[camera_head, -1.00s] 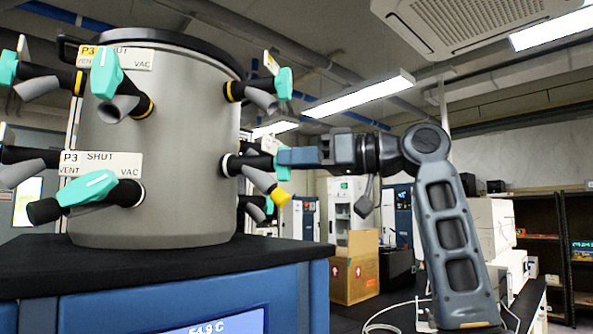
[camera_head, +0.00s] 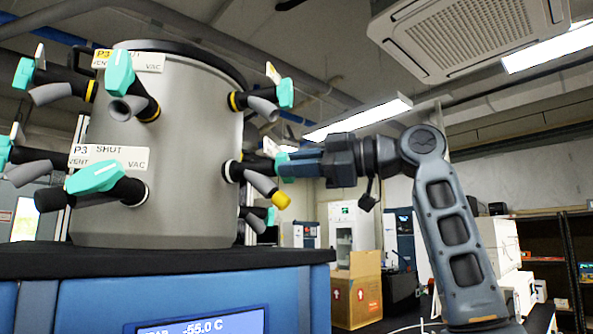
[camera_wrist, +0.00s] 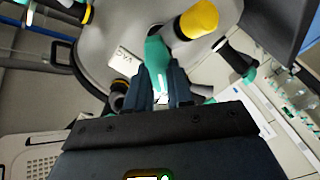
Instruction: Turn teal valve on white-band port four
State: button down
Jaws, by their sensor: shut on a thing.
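The grey drum (camera_head: 190,200) carries ports with teal valves. The port at its lower right (camera_head: 232,171) has a white band and a yellow-capped stub (camera_head: 281,200) pointing down and right. My gripper (camera_head: 285,164) reaches in from the right and is shut on this port's teal valve, which is mostly hidden in the head view. In the wrist view, the teal valve handle (camera_wrist: 156,52) sits between the fingers of my gripper (camera_wrist: 162,80), with the yellow cap (camera_wrist: 197,19) just beyond. A white label (camera_head: 271,148) shows above the valve.
A yellow-banded port with a teal valve (camera_head: 286,93) is above my gripper, and another teal valve (camera_head: 270,216) is below. More valves sit at the drum's front and left. The black bench top (camera_head: 180,262) is below.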

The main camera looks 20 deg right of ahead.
jog(key=shift+f+n+b, duration=0.15)
jog(key=shift+n+b, duration=0.15)
jog(key=shift+n, duration=0.7)
jog(key=c, duration=1)
grip_release()
jog(key=shift+s, duration=0.1)
jog(key=b+v, duration=0.1)
jog(key=v, duration=0.6)
jog(key=shift+s+d, duration=0.2)
jog(key=shift+d, duration=0.1)
